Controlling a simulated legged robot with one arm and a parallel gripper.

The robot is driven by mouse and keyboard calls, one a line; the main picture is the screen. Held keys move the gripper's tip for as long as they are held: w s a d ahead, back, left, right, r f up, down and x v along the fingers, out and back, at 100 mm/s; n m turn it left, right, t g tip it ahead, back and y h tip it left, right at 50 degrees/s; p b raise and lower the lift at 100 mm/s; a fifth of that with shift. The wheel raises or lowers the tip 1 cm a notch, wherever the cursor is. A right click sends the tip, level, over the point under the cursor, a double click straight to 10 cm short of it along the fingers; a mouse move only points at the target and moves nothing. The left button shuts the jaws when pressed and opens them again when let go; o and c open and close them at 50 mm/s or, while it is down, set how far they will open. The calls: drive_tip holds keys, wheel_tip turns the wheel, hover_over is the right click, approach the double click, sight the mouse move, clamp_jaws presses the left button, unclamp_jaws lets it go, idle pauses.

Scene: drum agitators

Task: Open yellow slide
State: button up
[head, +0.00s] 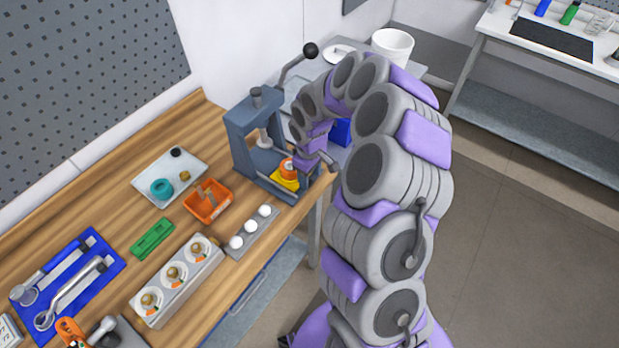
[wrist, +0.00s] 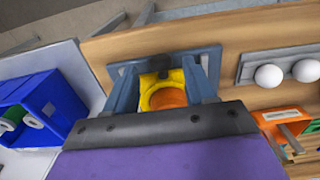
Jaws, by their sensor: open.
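The yellow slide (head: 286,183) sits low at the front of the blue-grey press (head: 240,140), near the right end of the bench. An orange round piece (head: 288,167) rests on it. In the wrist view the yellow slide (wrist: 176,78) shows as a ring around the orange piece (wrist: 170,98), between blue-grey bars. My gripper (head: 318,163) is at the slide's right in the head view, open and empty. My arm hides part of the press; contact cannot be told.
An orange bin (head: 208,205), a rack with white balls (head: 250,228) and a white tray (head: 168,178) stand left of the press. A blue bin (wrist: 35,105) is on the side table. The press lever (head: 300,58) rises above. The floor to the right is clear.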

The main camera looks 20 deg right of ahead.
wheel_tip(320, 180, up, 15)
drive_tip(key=p, duration=0.1)
drive_tip(key=shift+p, duration=0.4)
drive_tip(key=shift+f, duration=0.15)
drive_tip(key=s+a+r+m+b, duration=0.1)
drive_tip(key=s+a+r, duration=0.25)
drive_tip(key=s, duration=0.35)
drive_tip(key=s+a+r, duration=0.2)
drive_tip(key=s+r, duration=0.2)
drive_tip(key=s, duration=0.3)
drive_tip(key=s+m+g+b, duration=0.1)
drive_tip(key=s+m, duration=0.5)
drive_tip(key=s, duration=1.5)
drive_tip(key=shift+s+d+f+g, duration=0.3)
drive_tip(key=shift+f+g, duration=0.1)
drive_tip(key=shift+f, duration=0.05)
